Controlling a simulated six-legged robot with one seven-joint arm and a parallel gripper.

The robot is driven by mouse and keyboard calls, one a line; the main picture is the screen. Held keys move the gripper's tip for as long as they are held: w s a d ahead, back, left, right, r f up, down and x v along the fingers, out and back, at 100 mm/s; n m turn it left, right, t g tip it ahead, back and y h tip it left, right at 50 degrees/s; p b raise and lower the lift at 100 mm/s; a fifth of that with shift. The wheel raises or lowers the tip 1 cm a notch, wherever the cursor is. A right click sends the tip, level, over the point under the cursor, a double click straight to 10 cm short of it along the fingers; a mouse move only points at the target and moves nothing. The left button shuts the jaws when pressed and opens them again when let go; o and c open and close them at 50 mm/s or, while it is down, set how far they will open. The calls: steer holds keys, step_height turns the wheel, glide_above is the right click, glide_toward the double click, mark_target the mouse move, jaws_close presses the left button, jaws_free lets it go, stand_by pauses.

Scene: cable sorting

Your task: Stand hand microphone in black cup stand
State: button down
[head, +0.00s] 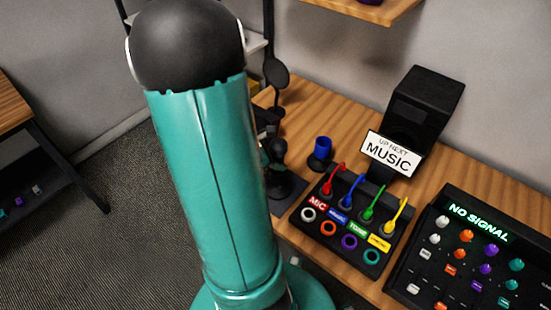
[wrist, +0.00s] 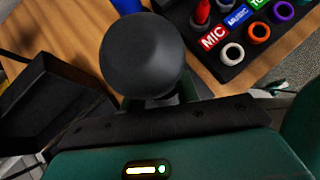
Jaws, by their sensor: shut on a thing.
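The hand microphone shows in the wrist view as a large dark grey round head (wrist: 145,55), close to the camera. My gripper (wrist: 160,97) is shut on it just below the head; the jaws and lower handle are mostly hidden. In the head view the microphone's dark ball head (head: 278,150) appears roughly upright beside my teal arm, above the table's near edge. My arm covers most of the gripper there. I cannot pick out the black cup stand for sure; dark shapes behind my arm are partly hidden.
A black socket box (head: 333,225) with coloured plugs is to the right, with a speaker (head: 425,105) and mixer (head: 480,245) beyond. A dark open box (wrist: 40,100) lies left in the wrist view.

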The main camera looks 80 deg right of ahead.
steer(key=c, duration=1)
jaws_free()
steer(key=shift+o, duration=0.2)
steer(key=v, duration=1.4)
